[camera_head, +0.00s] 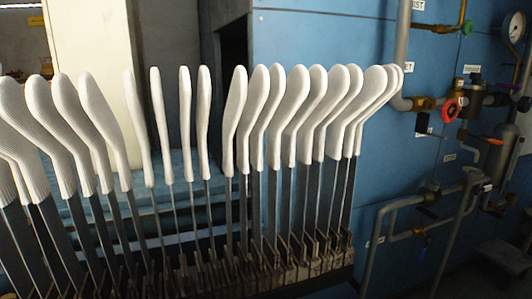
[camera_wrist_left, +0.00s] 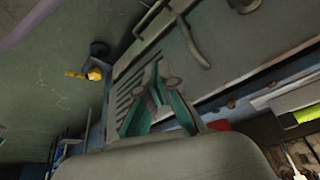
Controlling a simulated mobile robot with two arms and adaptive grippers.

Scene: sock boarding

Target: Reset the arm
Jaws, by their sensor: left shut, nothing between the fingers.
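My left gripper (camera_wrist_left: 158,74) shows in the left wrist view, its green fingers drawn together and nothing between them. No sock or board is near its fingertips in that view. Neither arm nor gripper shows in the head view. There, a row of white socks (camera_head: 290,100) is pulled over upright flat metal boards (camera_head: 305,200), toes up. My right gripper is in no view.
The boards stand on a dark rack (camera_head: 300,270). Behind is a blue panel (camera_head: 310,40). At right are pipes (camera_head: 403,40), a red valve wheel (camera_head: 451,110) and a gauge (camera_head: 515,27). A yellow object (camera_wrist_left: 94,74) shows in the wrist view.

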